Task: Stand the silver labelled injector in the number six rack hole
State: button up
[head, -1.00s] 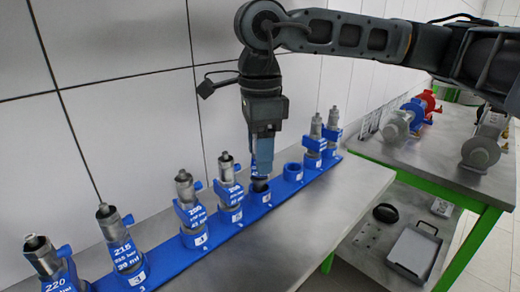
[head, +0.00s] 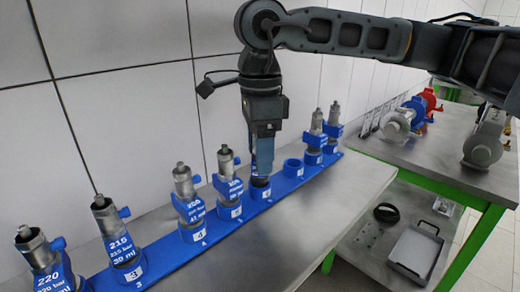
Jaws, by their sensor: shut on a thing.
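The long blue rack (head: 160,259) runs along the wall on the metal bench, with several injectors standing in its holes. My gripper (head: 262,168) points straight down over the sixth rack hole (head: 260,192), between the injector in hole five and an empty hole. It is shut on an injector (head: 261,181), of which only a dark grey lower part shows below the fingers. This injector looks upright, its lower end at the hole's rim. My fingers hide its upper part and label. I cannot tell how deep it sits.
An empty rack hole (head: 293,167) lies just right of my gripper. The injector in hole five (head: 229,172) stands close on the left, and another injector (head: 315,129) beyond the empty hole. The bench top in front of the rack is clear.

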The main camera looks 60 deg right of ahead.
jog(key=shift+f+b, duration=0.45)
jog(key=shift+b, duration=0.15)
dwell(0.3)
jog(key=o, duration=1.4)
notch_tip(320, 180, up, 8)
jog(key=shift+f, duration=0.1)
